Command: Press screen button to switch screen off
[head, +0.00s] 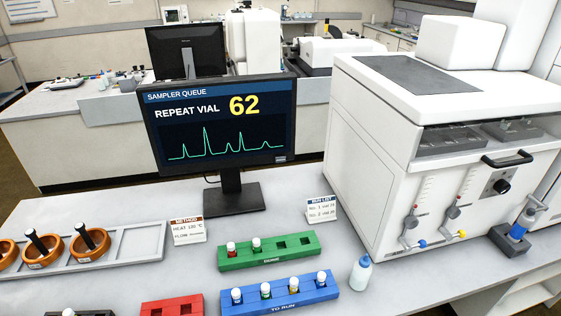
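The screen (222,125) stands on a dark foot on the bench and is lit. It reads "SAMPLER QUEUE", "REPEAT VIAL 62", with a green peak trace below. A small light mark (280,159) sits at the lower right corner of its bezel; it is too small to tell whether this is the button. Neither of my grippers is in view.
A green rack (268,252) and a blue rack (280,294) with vials stand in front of the screen. A large white instrument (372,150) fills the right.

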